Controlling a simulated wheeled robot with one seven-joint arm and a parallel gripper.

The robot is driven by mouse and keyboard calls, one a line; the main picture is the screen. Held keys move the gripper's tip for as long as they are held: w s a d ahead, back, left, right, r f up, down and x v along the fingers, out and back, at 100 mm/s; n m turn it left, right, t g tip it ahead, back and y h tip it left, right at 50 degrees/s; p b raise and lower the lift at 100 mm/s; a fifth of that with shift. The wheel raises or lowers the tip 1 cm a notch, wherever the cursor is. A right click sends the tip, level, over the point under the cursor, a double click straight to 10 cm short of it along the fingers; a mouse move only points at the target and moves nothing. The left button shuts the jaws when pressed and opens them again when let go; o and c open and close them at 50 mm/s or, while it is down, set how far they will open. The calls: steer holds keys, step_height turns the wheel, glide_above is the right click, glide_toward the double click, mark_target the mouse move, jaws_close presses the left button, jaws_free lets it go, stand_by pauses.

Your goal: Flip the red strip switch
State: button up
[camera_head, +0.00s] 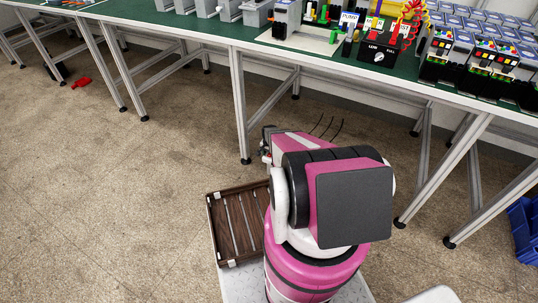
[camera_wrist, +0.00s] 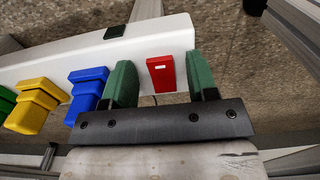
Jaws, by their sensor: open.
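The red strip switch (camera_wrist: 161,73) sits on a white power strip (camera_wrist: 151,39) in the wrist view. It is a small red rocker with a pale mark on its face. My gripper (camera_wrist: 160,82) is open, with one green finger on each side of the red switch. The left finger stands between the red switch and a blue plug. I cannot tell whether either finger touches the switch or the strip. In the head view my arm hides the strip, and the gripper's fingertips cannot be made out.
A blue plug (camera_wrist: 86,92), a yellow plug (camera_wrist: 33,103) and a green plug sit along the strip to the left. In the head view a green-topped workbench (camera_head: 215,31) with equipment spans the back. A brown slatted tray (camera_head: 237,222) lies beside my arm. Blue bins (camera_head: 524,228) stand at right.

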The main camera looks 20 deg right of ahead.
steer(key=c, duration=0.9)
steer(key=shift+w+d+r+g+y, duration=0.1)
steer(key=shift+w+d+g+y, duration=0.1)
steer(key=shift+g+y, duration=0.2)
steer(key=shift+r+g+y, duration=0.1)
steer(key=shift+g+y, duration=0.6)
steer(key=o, duration=0.9)
steer(key=shift+r, duration=0.1)
